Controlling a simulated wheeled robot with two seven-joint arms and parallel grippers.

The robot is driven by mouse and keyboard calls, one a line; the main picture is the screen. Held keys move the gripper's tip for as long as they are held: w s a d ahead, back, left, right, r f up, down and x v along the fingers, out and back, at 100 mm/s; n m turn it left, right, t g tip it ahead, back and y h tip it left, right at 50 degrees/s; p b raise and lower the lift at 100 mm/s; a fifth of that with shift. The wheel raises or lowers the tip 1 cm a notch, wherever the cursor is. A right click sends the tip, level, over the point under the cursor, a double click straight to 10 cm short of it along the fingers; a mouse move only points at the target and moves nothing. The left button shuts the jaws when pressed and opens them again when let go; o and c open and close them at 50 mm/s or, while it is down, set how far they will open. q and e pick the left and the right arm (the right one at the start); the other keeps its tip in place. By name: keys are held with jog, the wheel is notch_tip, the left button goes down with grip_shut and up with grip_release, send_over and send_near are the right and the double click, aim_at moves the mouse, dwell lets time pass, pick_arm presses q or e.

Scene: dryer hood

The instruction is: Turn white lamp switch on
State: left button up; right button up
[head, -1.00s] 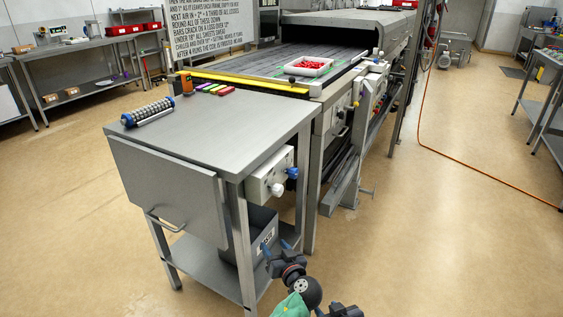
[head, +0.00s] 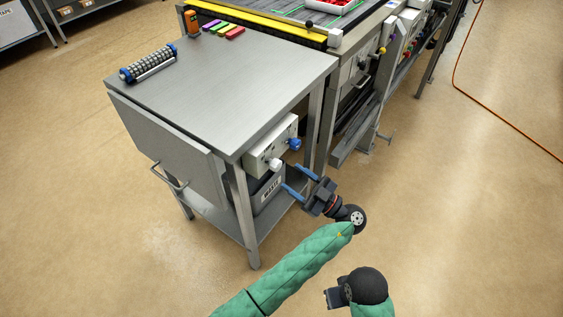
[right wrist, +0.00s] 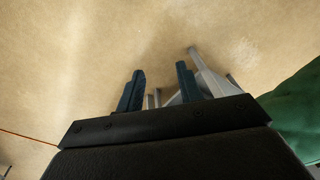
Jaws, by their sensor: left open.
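The white lamp switch (head: 275,165) is a white knob on the front of a pale control box (head: 262,152) under the table's right edge. A blue knob (head: 294,144) sits beside it, to the right. My left gripper (head: 289,177) is open and empty, its blue fingers apart, pointing toward the box. In the head view its fingertips show just below and right of the white knob; contact cannot be made out. My right gripper is partly seen low in the head view (head: 338,295). In the right wrist view (right wrist: 160,68) its dark fingers are apart with nothing between them.
A steel table (head: 215,85) bears a beaded roller (head: 147,64) and several coloured blocks (head: 224,27). A grey waste bin (head: 270,192) stands on its lower shelf. A conveyor machine (head: 360,70) adjoins behind. The floor at right is clear except an orange hose (head: 468,105).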

aim_at(279, 168)
pick_arm(q)
jog(key=p+x, duration=0.2)
jog(key=x, duration=0.3)
jog(key=shift+w+a+r, duration=0.1)
jog(key=shift+a, duration=0.15)
pick_arm(e)
notch_tip(279, 168, down, 10)
jog(key=w, duration=0.1)
jog(key=shift+w, duration=0.25)
jog(key=shift+f, duration=0.1)
pick_arm(q)
jog(key=c, duration=1)
